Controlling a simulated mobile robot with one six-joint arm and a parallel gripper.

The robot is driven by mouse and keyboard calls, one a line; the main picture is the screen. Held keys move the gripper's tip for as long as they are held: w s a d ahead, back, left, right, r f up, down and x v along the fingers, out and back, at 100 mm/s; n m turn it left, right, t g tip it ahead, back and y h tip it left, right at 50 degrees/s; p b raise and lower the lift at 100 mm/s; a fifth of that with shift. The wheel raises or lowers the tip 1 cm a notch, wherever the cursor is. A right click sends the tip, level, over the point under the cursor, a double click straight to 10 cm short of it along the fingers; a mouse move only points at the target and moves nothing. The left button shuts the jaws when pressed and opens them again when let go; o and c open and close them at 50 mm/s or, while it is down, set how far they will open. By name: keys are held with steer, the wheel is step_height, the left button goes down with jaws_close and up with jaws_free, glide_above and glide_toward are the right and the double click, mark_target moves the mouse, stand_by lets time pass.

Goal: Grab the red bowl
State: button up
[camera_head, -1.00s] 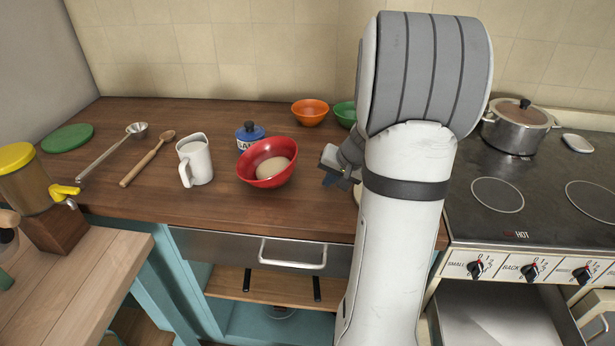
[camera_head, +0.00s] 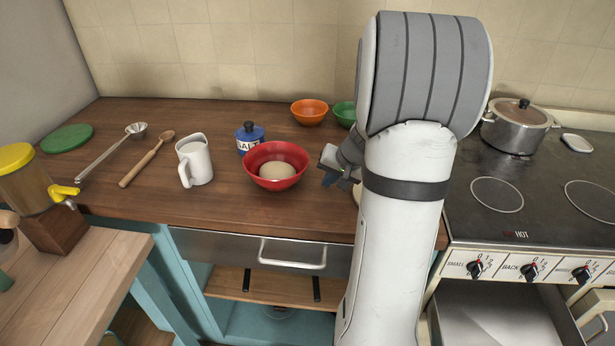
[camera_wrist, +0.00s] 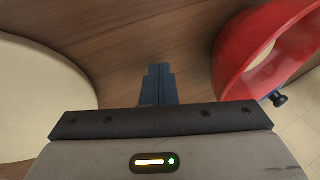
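The red bowl (camera_head: 292,179) stands upright on the wooden counter, with a pale rounded thing (camera_head: 277,171) inside it. My gripper (camera_head: 329,170) is just to the right of the bowl, with a small gap between them, partly hidden by my own arm. In the wrist view the fingers (camera_wrist: 158,84) are together with nothing between them. The bowl's red wall (camera_wrist: 232,62) shows to the right of the fingers, apart from them.
A blue salt jar (camera_head: 250,139) stands close behind the bowl. A white jug (camera_head: 197,162) is to its left; orange (camera_head: 309,113) and green (camera_head: 344,112) bowls are behind. A pale round thing (camera_wrist: 40,100) lies left of the fingers. The counter in front is clear.

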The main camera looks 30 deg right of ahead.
mark_target(301, 169)
steer(key=o, duration=0.5)
steer(key=shift+o, duration=0.2)
steer(key=shift+r, duration=0.1)
steer(key=b+v, duration=0.1)
steer(key=v, duration=0.5)
steer(key=shift+s+d+r, duration=0.1)
steer(key=shift+s+r, duration=0.05)
steer(key=shift+s, duration=0.1)
steer(key=shift+o, duration=0.2)
steer(key=shift+s+r, duration=0.15)
steer(key=shift+r, duration=0.15)
steer(key=shift+o, duration=0.7)
steer(key=shift+r+p, duration=0.3)
steer(key=shift+o, duration=0.7)
steer(key=w+a+r+m+h+p, duration=0.2)
steer(key=w+a+r+p, duration=0.1)
steer(key=a+p, duration=0.5)
steer(key=shift+w+m+h+p, duration=0.15)
steer(key=shift+m+h+p, duration=0.2)
steer(key=shift+m+h, duration=0.05)
steer(key=shift+b+x, duration=0.35)
steer(key=shift+x, duration=3.7)
